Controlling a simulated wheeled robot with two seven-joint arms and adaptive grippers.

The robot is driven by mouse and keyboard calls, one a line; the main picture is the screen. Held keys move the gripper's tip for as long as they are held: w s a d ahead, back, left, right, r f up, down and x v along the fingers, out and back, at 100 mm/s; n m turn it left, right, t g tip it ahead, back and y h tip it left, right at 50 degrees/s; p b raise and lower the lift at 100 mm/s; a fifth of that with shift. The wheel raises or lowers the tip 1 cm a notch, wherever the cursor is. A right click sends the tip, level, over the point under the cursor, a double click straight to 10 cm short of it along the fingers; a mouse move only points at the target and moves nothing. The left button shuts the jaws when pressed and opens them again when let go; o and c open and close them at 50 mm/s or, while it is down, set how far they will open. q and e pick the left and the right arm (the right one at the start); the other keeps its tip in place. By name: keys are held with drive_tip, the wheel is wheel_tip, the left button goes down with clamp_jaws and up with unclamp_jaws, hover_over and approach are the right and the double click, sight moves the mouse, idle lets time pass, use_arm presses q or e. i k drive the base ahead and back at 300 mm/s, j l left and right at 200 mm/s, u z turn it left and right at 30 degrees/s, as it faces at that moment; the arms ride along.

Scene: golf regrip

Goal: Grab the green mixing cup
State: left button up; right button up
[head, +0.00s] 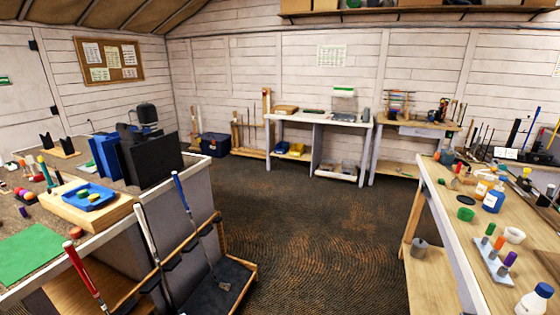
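A small green cup (465,214) stands on the wooden workbench (452,237) at the right, near the bench's left edge. A white cup (514,235) stands to its right and a little nearer. Neither of my grippers shows in the head view, so nothing of mine is seen touching the green cup.
A grey block with coloured grips (491,262), a blue bottle (493,201) and a white bottle with a blue cap (534,301) crowd the bench. A left counter holds a blue tray (88,197); golf clubs (146,236) stand before it. The dark floor (310,225) between is clear.

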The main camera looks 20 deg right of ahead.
sight(464, 215)
drive_tip(key=i+z, duration=0.65)
drive_tip(key=i, duration=0.15)
drive_tip(key=i+u, duration=0.1)
drive_tip(key=i, duration=0.65)
drive_tip(key=i+l+u, duration=0.1)
drive_tip(key=i, duration=0.65)
drive_tip(key=z, duration=3.55)
